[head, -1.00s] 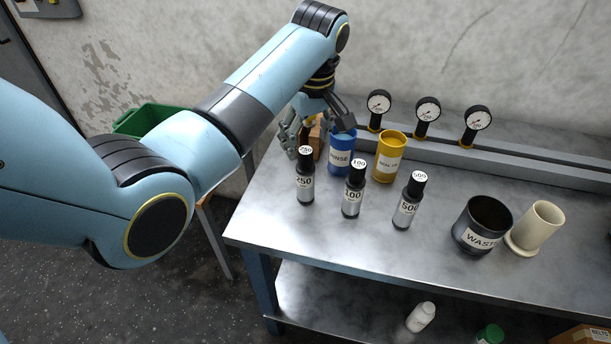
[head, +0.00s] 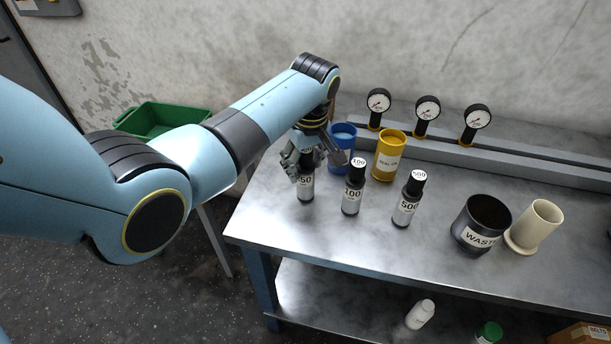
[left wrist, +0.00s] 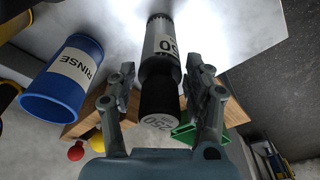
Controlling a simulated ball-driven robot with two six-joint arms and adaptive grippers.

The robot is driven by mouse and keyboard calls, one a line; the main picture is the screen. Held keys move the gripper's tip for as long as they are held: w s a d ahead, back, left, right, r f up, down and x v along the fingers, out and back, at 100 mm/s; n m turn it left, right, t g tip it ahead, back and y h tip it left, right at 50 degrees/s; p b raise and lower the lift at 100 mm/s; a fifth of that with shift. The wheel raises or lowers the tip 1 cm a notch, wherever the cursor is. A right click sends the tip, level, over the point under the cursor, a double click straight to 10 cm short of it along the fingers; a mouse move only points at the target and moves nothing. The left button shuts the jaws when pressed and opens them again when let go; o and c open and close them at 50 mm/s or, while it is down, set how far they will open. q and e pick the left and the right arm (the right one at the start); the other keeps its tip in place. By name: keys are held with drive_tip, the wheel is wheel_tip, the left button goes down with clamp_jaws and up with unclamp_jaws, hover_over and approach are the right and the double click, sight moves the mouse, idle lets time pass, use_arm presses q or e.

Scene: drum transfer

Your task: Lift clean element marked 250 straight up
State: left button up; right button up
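The element marked 250 (head: 306,188) is a dark bottle with a white label, standing upright on the metal bench. My left gripper (head: 316,163) is over its top from above, hiding the cap in the head view. In the left wrist view the black cap of the 250 element (left wrist: 160,95) lies between the two fingers of my left gripper (left wrist: 162,100). The fingers are apart, with a visible gap at the left finger; contact on the right is unclear. My right gripper is in neither view.
The 100 element (head: 352,196) and the 500 element (head: 406,208) stand to the right. The blue RINSE cup (head: 342,145) and yellow cup (head: 388,158) are close behind. A black WASTE cup (head: 466,238) and a cream holder (head: 537,224) stand farther right.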

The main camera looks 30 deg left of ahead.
use_arm(q)
clamp_jaws()
wheel_tip(320, 180, up, 10)
drive_tip(key=shift+f, duration=0.25)
drive_tip(key=shift+f+b, duration=0.75)
drive_tip(key=shift+f, duration=1.4)
